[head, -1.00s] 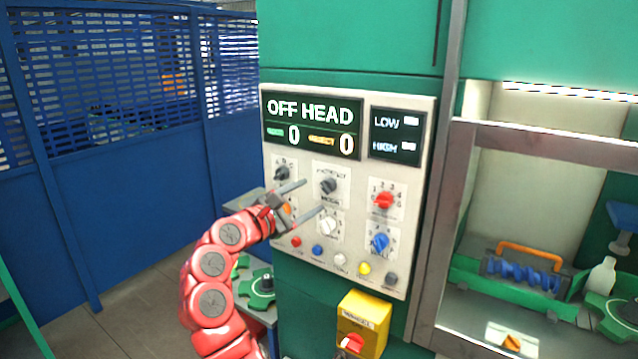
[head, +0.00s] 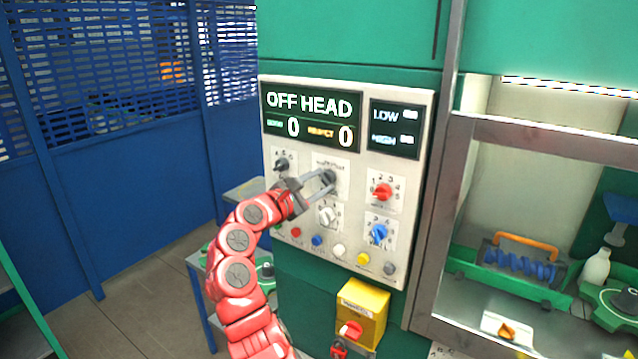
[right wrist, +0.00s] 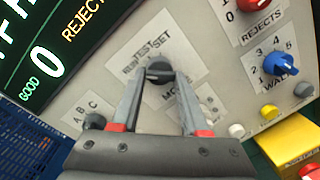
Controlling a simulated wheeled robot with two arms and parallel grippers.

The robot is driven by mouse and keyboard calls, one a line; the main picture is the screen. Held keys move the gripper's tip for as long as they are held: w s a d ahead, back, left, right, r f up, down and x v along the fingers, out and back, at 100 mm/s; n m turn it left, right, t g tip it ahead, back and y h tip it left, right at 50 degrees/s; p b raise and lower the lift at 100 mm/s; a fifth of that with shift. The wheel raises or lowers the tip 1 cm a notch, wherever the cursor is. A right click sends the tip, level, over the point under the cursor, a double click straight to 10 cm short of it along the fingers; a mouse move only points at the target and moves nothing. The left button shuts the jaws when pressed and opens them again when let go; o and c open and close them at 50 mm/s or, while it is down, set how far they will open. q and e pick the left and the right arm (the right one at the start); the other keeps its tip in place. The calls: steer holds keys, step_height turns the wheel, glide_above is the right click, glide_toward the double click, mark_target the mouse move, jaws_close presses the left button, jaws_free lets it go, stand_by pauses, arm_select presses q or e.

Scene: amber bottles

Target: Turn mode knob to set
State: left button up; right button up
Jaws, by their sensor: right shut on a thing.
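The dark mode knob (head: 327,178) sits on a white label in the upper middle of the control panel (head: 350,262). In the right wrist view the mode knob (right wrist: 159,72) is between the fingertips, under the printed words RUN, TEST and SET. My right gripper (head: 322,182) is shut on the knob, a finger at each side; it also shows in the right wrist view (right wrist: 160,78). The fingers partly cover the knob, and I cannot tell which word it points to. The display (head: 311,118) reads OFF HEAD with two zeros. My left gripper is not in view.
Close by are a dark A-B-C knob (head: 281,165), a white knob (head: 326,214), a red knob (head: 383,191) and a blue knob (head: 378,232). Several push buttons line the panel's bottom. A yellow switch box (head: 365,305) hangs below.

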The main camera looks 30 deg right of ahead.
jaws_close()
steer(key=m+b, duration=0.3)
steer(key=shift+m, duration=0.3)
steer(key=m+b, duration=0.2)
steer(key=m, duration=0.2)
steer(key=shift+r+y+b, duration=0.1)
steer(key=shift+y+b, duration=0.2)
steer(key=shift+b, duration=0.05)
steer(key=m+b, duration=0.3)
steer(key=m, duration=0.2)
steer(key=shift+r+t+y, duration=0.1)
steer(key=shift+t+y, duration=0.3)
steer(key=shift+s+r+m+t+b, duration=0.15)
steer(key=shift+m+b, duration=0.55)
steer(key=shift+m, duration=0.35)
steer(key=shift+w+r+m+t+b, duration=0.15)
steer(key=shift+m+b, duration=0.5)
steer(key=shift+m, duration=0.4)
steer(key=shift+s+f, duration=0.1)
steer(key=o, duration=1)
jaws_free()
